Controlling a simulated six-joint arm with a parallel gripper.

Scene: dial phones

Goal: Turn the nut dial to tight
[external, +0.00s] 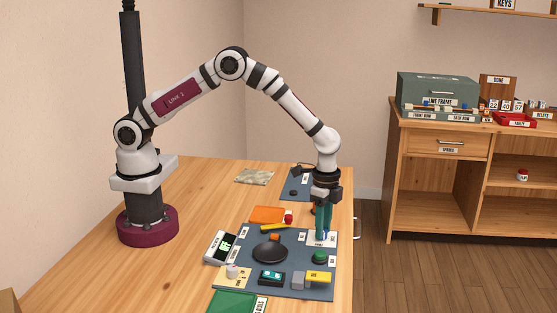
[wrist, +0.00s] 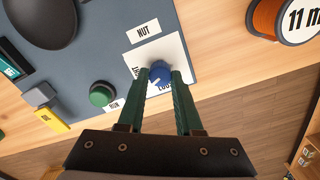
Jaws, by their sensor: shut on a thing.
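The nut dial (wrist: 160,72) is a small blue knob on a white card (wrist: 168,50), with a NUT label (wrist: 143,30) beside it. In the wrist view my gripper (wrist: 160,75) has its two green fingers on either side of the knob, shut on it. The word LOOSE shows partly below the knob, between the fingers. Lettering to the knob's left is partly covered by a finger. A pale mark shows at the knob's lower left, but I cannot read its setting surely. In the external view my gripper (external: 323,237) points down at the mat's right edge and mostly hides the dial.
A green button (wrist: 102,94) with a RUN label stands close to the dial. The grey mat (external: 300,290) also bears a black dome (external: 270,253) and a yellow block (external: 318,277). An orange spool (wrist: 284,18) stands near. The table edge is close by.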

